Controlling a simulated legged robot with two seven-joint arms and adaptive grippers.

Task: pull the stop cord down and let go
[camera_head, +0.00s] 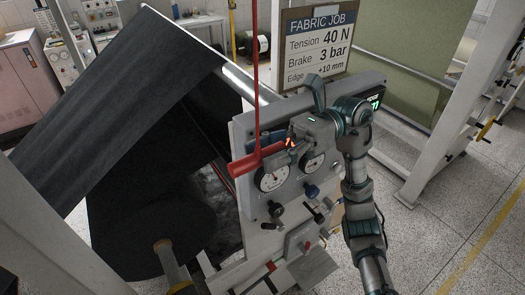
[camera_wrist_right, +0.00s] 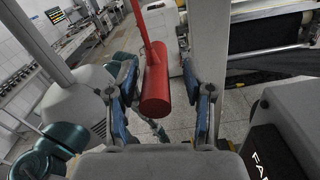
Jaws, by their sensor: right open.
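The red stop cord (camera_head: 255,70) hangs down in front of the machine in the head view. Its thick red handle (camera_head: 250,161) hangs tilted at the lower end. In the right wrist view the handle (camera_wrist_right: 155,90) lies between the two blue fingers, with a visible gap on the right. My right gripper (camera_head: 281,147) is open around the handle's right end, reaching in from the right. From these frames I cannot tell whether a finger touches the handle. My left gripper is not in view.
A grey panel (camera_head: 243,130) with gauges (camera_head: 272,178) and knobs stands close behind the handle and gripper. A fabric job sign (camera_head: 318,45) is above it. A large dark fabric roll (camera_head: 150,225) lies to the left.

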